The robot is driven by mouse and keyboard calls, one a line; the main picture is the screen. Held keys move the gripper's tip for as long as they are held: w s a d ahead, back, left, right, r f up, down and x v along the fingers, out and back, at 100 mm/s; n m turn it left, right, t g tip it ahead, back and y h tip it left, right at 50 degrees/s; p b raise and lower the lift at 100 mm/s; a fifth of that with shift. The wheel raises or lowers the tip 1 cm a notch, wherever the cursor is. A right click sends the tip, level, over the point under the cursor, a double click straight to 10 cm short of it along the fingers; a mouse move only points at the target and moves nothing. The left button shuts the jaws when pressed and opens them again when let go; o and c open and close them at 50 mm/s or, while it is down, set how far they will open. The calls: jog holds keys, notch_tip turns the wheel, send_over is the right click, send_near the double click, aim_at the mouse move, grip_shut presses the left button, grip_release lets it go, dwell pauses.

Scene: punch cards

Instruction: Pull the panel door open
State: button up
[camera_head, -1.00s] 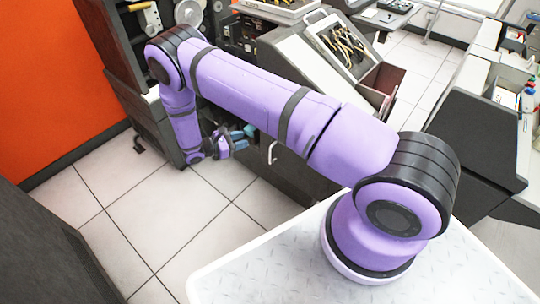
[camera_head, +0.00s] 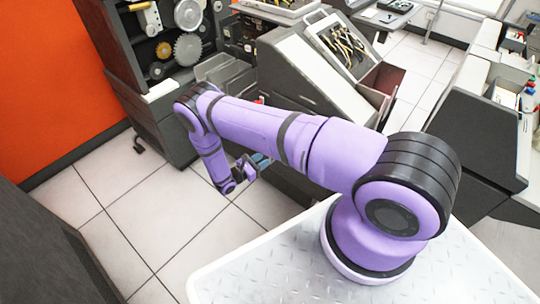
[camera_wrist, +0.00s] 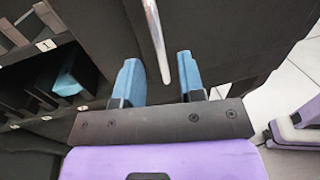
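The dark panel door (camera_wrist: 225,40) fills the upper right of the wrist view. Its long metal handle (camera_wrist: 155,35) runs down into the space between my two blue fingertips. My gripper (camera_wrist: 160,80) is open, with a finger on each side of the handle and a visible gap to each. In the head view my gripper (camera_head: 258,163) is low at the front of the dark machine. There my purple arm hides the handle and much of the door. I cannot tell from these views whether the door stands ajar.
A dark rack with numbered slots and a blue item (camera_wrist: 68,82) is left of the door. A tall machine with gears (camera_head: 187,48) stands behind, and a sloped cabinet (camera_head: 300,65) sits beyond my arm. Tiled floor (camera_head: 175,215) is clear in front.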

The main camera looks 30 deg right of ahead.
jog(key=shift+w+d, duration=0.2)
jog(key=shift+d, duration=1)
jog(key=shift+w+d, duration=0.15)
jog(key=shift+d, duration=1)
grip_shut()
